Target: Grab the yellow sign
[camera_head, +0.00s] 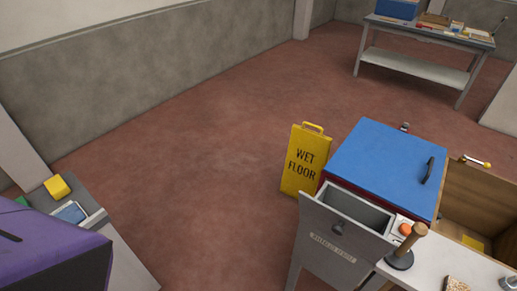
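The yellow sign (306,161) stands upright on the red floor near the middle of the camera_head view. It has black "WET FLOOR" lettering and a yellow handle loop at its top. Its lower right edge is close to the blue-topped cabinet and the grey drawer box, and part of its base may be hidden there. Neither of my grippers shows in this view, so nothing is seen touching the sign.
A blue-topped box (385,160) and a grey open drawer (345,240) stand right of the sign. A plunger-like tool (403,256) stands on a white top. A purple object (50,255) is at lower left. A workbench (420,68) stands at back right. Floor left of the sign is clear.

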